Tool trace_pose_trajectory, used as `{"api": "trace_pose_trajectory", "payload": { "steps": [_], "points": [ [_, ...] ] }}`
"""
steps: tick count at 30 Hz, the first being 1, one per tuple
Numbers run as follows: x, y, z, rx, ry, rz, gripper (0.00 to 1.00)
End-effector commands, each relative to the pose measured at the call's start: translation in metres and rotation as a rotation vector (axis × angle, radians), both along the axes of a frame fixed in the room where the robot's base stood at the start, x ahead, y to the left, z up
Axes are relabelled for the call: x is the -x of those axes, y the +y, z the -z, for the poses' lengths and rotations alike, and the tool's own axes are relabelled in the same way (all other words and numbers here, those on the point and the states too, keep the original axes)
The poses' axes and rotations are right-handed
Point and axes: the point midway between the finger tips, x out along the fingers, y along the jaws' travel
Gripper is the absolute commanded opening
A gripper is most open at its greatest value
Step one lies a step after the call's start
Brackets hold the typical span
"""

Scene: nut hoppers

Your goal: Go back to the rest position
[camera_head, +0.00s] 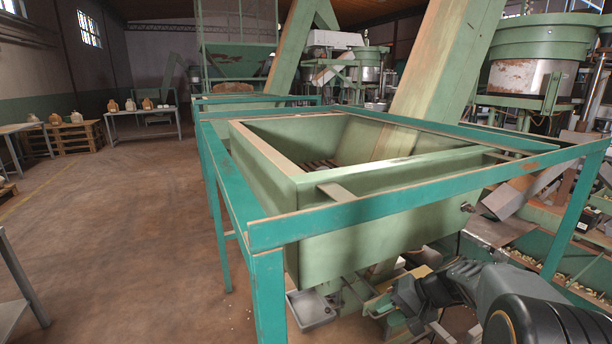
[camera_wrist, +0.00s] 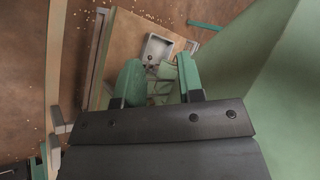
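My gripper (camera_wrist: 158,65) shows in the wrist view with its two green fingers apart and nothing held between them. In the head view my dark arm comes in from the lower right corner. Its end is low, beside and below the front of the green hopper (camera_head: 370,235). The fingertips are hard to make out there. The hopper's pale green wall (camera_wrist: 285,110) fills the right side of the wrist view, close to the gripper.
A teal frame (camera_head: 420,203) surrounds the hopper. A small metal tray (camera_head: 310,308) sits low beneath it; it also shows beyond the fingers in the wrist view (camera_wrist: 158,47). Nuts lie scattered on the floor. A nut-filled trough (camera_head: 545,270) stands at right. The floor (camera_head: 120,240) at left is open.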

Motion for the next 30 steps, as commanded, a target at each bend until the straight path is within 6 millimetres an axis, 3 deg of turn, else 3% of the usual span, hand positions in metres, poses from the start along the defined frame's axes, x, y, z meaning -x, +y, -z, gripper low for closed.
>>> {"api": "trace_pose_trajectory", "payload": {
  "steps": [1,3,9,12,16,21,30],
  "points": [
    [0.017,0.013,-0.047,0.074,0.002,-0.043,0.35],
    [0.04,0.025,-0.077,0.183,0.007,-0.089,0.35],
    [0.095,0.04,-0.152,0.472,-0.043,-0.191,0.35],
    [0.115,0.04,-0.179,0.586,-0.088,-0.223,0.35],
    [0.132,0.039,-0.205,0.695,-0.147,-0.25,0.35],
    [0.143,0.035,-0.222,0.774,-0.2,-0.266,0.35],
    [0.146,0.034,-0.223,0.8,-0.217,-0.271,0.35]
  ]
}}
